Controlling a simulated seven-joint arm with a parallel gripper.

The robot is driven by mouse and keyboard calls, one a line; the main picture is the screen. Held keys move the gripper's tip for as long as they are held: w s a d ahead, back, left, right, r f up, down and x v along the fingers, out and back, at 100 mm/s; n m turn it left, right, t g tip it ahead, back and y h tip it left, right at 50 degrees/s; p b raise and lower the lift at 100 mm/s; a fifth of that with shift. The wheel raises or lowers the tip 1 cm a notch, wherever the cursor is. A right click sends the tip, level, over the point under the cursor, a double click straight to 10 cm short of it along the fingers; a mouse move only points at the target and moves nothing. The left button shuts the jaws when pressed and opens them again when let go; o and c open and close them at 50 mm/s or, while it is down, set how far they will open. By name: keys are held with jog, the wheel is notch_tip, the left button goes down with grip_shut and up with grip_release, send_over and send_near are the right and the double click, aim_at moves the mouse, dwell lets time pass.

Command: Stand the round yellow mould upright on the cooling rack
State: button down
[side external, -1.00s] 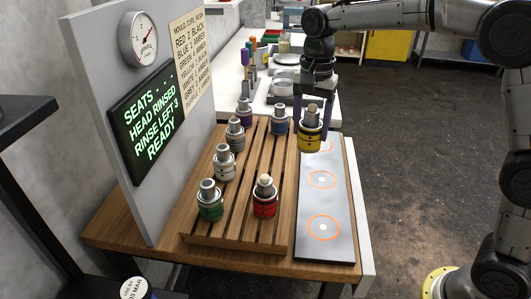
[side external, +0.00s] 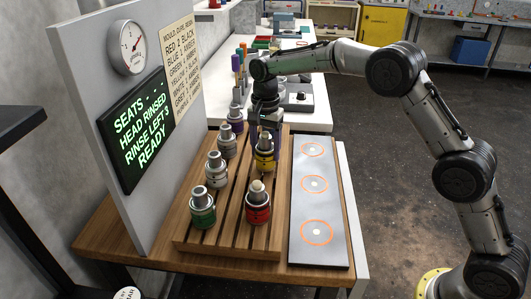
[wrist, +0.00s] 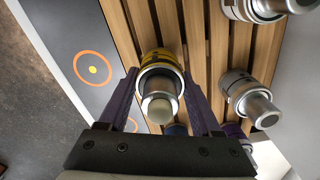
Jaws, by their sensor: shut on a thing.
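The yellow mould (side external: 264,153) is upright at the right side of the wooden slatted cooling rack (side external: 229,226), behind the red mould (side external: 258,205). My gripper (side external: 264,138) reaches down from behind and is shut on the yellow mould. In the wrist view, the purple fingers stand on either side of the yellow mould (wrist: 158,62), with rack slats (wrist: 218,45) beneath and around it. Whether its base touches the slats or hangs just above them I cannot tell.
A green mould (side external: 202,208), a white mould (side external: 216,170), a grey mould (side external: 227,141) and a purple mould (side external: 235,118) stand along the rack's left side. A blue mould (wrist: 175,130) is mostly hidden behind my gripper. The grey plate (side external: 318,206) with orange rings is empty.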

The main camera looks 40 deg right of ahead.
jog(key=shift+f, duration=0.6)
jog(key=shift+f, duration=0.1)
jog(key=shift+c, duration=0.4)
grip_release()
jog(key=shift+f, duration=0.1)
